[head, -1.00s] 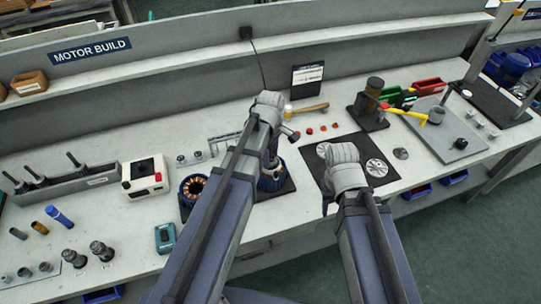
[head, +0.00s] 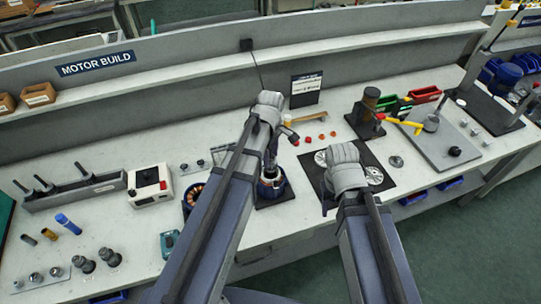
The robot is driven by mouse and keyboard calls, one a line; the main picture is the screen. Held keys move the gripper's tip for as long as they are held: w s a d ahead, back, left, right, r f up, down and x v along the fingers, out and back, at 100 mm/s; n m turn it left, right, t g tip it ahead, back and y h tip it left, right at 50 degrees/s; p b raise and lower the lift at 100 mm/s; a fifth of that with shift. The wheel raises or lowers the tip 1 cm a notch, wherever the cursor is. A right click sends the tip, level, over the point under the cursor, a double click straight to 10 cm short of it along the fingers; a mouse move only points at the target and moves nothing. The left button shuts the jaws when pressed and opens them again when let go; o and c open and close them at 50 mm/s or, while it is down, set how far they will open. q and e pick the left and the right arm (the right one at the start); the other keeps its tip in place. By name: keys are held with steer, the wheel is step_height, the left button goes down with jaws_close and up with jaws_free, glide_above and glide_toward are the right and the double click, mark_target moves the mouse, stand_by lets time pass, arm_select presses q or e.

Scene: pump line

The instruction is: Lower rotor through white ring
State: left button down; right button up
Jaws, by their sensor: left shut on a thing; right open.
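My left gripper (head: 270,158) points down over a blue motor housing (head: 284,188) on a dark pad. It is shut on the rotor, which is mostly hidden by the gripper and arm. A pale band, seemingly the white ring (head: 268,183), shows at the top of the housing, right below the gripper. I cannot tell how deep the rotor sits in it.
A second blue housing with copper windings (head: 192,194) is partly hidden behind my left arm. The black mat (head: 384,156) holds light discs. A white-red box (head: 150,186) is at left.

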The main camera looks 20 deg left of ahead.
mark_target(271, 167)
arm_select(q)
steer(key=shift+r+p, duration=2.55)
steer(key=shift+r, duration=0.25)
steer(key=shift+f, duration=0.15)
steer(key=shift+f+b, duration=1.7)
steer(key=shift+b, duration=0.1)
steer(key=shift+f+b, duration=3.8)
steer(key=shift+b, duration=0.05)
